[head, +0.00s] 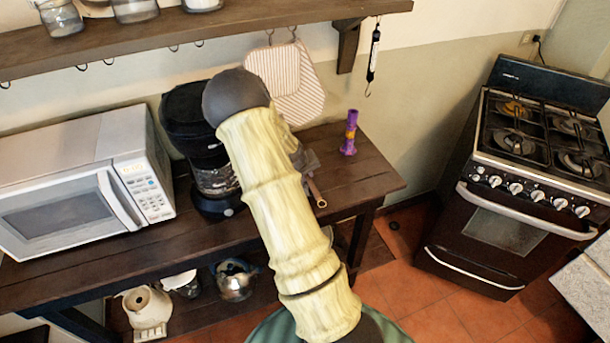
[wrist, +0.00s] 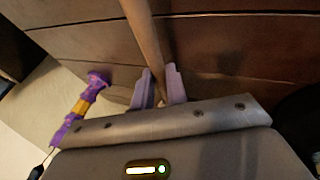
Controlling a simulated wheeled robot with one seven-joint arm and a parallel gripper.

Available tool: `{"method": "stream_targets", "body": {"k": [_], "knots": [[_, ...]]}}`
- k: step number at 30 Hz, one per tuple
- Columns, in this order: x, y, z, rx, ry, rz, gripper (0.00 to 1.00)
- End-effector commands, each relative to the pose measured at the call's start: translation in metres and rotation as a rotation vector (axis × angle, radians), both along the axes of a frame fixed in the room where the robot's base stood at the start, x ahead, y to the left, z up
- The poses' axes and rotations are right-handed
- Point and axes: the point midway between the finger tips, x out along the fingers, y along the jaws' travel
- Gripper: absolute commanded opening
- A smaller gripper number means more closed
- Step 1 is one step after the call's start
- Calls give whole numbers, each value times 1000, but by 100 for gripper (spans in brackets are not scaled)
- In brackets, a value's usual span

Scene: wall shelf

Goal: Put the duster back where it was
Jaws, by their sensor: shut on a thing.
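My gripper (head: 306,160) is over the right part of the dark wooden table, partly hidden behind my arm. In the wrist view its two pale fingers (wrist: 160,76) are shut on a thin brown wooden stick, the duster's handle by its look (wrist: 143,35). The duster's stick (head: 318,193) also pokes out below the gripper in the head view, near the table's front edge. No bristles or feathers of the duster show. Whether the stick touches the table is unclear.
A purple and yellow tube (head: 350,132) stands on the table right of my gripper. A black coffee maker (head: 195,130) and white microwave (head: 85,195) stand left. A wall shelf (head: 190,40) with hooks and hanging striped pot holders (head: 285,75) is above. A stove (head: 520,180) is far right.

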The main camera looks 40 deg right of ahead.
Motion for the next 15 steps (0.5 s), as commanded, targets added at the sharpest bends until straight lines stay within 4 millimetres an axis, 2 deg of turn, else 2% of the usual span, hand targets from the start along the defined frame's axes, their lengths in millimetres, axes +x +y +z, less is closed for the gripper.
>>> {"method": "stream_targets", "body": {"k": [5, 14, 15], "knots": [[4, -1, -10, -1, -1, 0, 0], [4, -1, -13, -1, -1, 0, 0], [4, -1, -12, 0, -1, 0, 20]]}}
